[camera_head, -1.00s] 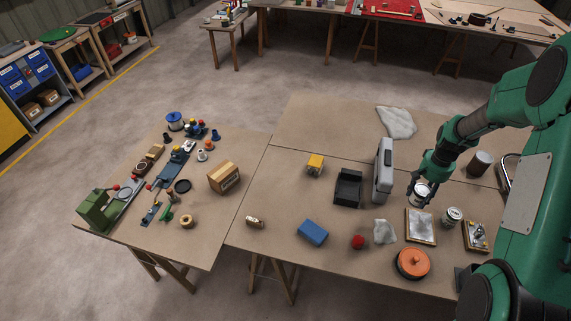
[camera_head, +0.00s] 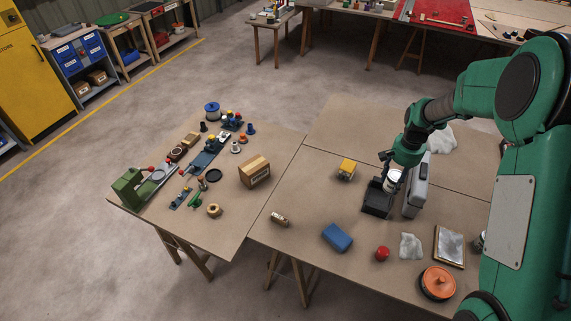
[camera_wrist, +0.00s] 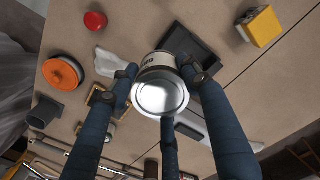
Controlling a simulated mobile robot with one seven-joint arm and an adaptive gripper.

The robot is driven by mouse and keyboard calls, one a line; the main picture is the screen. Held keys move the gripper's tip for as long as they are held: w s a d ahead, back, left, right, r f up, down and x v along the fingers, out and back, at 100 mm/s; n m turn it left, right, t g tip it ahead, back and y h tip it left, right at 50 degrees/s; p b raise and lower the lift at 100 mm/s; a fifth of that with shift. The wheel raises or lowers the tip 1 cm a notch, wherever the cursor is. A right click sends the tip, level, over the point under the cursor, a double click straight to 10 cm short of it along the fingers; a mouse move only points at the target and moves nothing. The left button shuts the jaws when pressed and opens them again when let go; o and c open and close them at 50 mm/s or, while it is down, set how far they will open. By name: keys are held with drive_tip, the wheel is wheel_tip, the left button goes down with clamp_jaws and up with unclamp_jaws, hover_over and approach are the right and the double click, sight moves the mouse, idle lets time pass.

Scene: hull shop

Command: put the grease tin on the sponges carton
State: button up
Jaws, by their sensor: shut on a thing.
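My gripper (camera_head: 392,182) is shut on a tin (camera_head: 393,178) with a white wall and a silvery end, which I take for the grease tin. In the wrist view my gripper (camera_wrist: 161,72) has fingers on both sides of the tin (camera_wrist: 160,94), with part of some dark lettering showing. The tin is held above the table, at the black open tray (camera_head: 376,200) and beside the grey case. A brown cardboard carton (camera_head: 254,172), likely the sponges carton, stands on the left table near its right edge. Its printed label is too small to read.
The grey case (camera_head: 416,188) stands upright close to my gripper. A yellow block (camera_head: 346,169) lies between tray and carton. A blue block (camera_head: 337,237), red ball (camera_head: 382,254), white cloth (camera_head: 411,246) and orange-lidded pot (camera_head: 437,283) are nearer. Small tools surround the carton's left side.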

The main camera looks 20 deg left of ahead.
drive_tip(key=s+a+b, duration=0.1)
drive_tip(key=s+a, duration=0.5)
drive_tip(key=a, duration=0.8)
drive_tip(key=s+a, duration=0.5)
drive_tip(key=a, duration=1)
drive_tip(key=s+a+b, duration=0.1)
drive_tip(key=s+a, duration=0.5)
drive_tip(key=a, duration=0.8)
drive_tip(key=shift+w+a+f+p, duration=0.15)
drive_tip(key=shift+f+p, duration=0.15)
drive_tip(key=shift+f, duration=2.1)
hover_over(256, 171)
drive_tip(key=shift+f+b, duration=0.4)
drive_tip(key=shift+f, duration=0.35)
drive_tip(key=shift+f, duration=1.75)
